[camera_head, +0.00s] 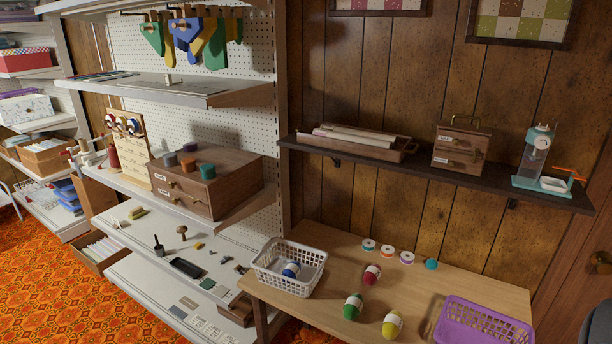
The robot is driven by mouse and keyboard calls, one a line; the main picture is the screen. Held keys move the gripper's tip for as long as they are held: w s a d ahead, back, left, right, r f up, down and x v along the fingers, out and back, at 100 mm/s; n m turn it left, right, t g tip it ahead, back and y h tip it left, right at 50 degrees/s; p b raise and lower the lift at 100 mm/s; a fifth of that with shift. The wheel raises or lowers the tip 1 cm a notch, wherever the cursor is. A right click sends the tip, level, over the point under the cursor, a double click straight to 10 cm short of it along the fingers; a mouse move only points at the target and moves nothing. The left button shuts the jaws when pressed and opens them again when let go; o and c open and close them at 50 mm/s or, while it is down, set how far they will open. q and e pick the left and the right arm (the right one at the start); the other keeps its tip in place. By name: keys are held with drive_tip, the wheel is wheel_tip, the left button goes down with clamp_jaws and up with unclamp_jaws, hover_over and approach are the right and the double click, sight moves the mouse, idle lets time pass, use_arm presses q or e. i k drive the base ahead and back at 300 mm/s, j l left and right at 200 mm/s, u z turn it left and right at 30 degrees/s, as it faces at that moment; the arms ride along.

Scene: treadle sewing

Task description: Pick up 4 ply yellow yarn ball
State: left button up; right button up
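A yellow yarn ball (391,325) with a pale label band sits on the light wooden table (330,318), near the front edge. A green yarn ball (352,307) lies to its left and a red one (372,275) lies farther back. A blue yarn ball (291,270) is inside the white basket (268,280) at the table's left end. Ply markings on the labels are too small to read. Neither of my grippers shows in this view.
A purple basket (446,333) stands at the table's right end. Several small spools (407,257) stand along the back of the table. A dark wall shelf (400,170) with boxes is above. White shelving (240,215) stands left of the table.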

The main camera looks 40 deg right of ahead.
sight(393, 323)
drive_tip(key=z, duration=1.75)
drive_tip(key=l, duration=0.3)
drive_tip(key=i+l, duration=0.15)
drive_tip(key=l, duration=0.2)
drive_tip(key=i+l+u, duration=0.15)
drive_tip(key=l, duration=0.15)
drive_tip(key=i+l, duration=0.1)
drive_tip(key=l, duration=0.25)
drive_tip(key=l+u, duration=0.1)
drive_tip(key=u, duration=1.5)
